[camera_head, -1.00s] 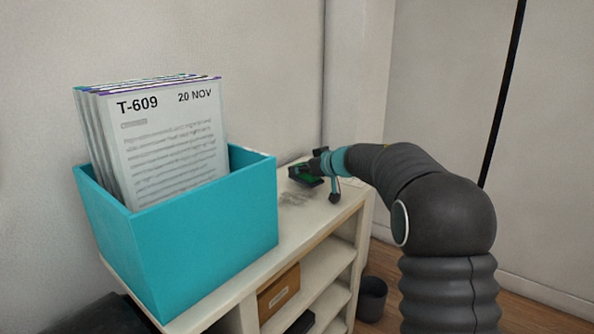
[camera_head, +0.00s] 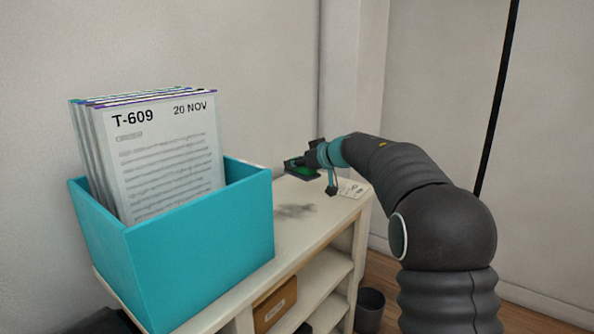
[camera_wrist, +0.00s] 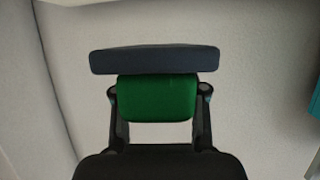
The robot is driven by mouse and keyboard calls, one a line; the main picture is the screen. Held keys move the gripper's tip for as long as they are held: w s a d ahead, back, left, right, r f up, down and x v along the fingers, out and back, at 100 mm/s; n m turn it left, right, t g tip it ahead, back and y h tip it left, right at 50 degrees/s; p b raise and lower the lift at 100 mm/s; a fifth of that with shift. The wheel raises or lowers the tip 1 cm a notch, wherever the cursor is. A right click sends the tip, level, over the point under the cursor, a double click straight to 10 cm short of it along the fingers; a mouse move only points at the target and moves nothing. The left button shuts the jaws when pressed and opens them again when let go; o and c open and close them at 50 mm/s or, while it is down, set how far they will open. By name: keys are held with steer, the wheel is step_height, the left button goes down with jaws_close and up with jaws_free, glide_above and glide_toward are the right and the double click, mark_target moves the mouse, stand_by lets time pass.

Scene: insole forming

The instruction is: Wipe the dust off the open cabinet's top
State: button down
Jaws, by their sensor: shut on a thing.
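The open cabinet's top (camera_head: 290,236) is a cream surface with a grey smudge of dust (camera_head: 296,210) near its middle. My gripper (camera_head: 312,165) is over the far part of the top, beyond the dust. It is shut on a green block with a dark pad (camera_head: 301,170), like a brush or eraser. In the wrist view the green body (camera_wrist: 157,98) sits between both fingers, with the dark grey pad (camera_wrist: 155,59) beyond it. I cannot tell whether the pad touches the top.
A teal box (camera_head: 200,250) holding papers (camera_head: 165,150) stands on the near left of the top. A small label card (camera_head: 352,189) lies near the far right edge. Shelves below hold a brown box (camera_head: 275,303). A dark bin (camera_head: 370,308) stands on the floor.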

steer(key=shift+r, duration=0.3)
steer(key=shift+r, duration=1.45)
steer(key=shift+d, duration=0.1)
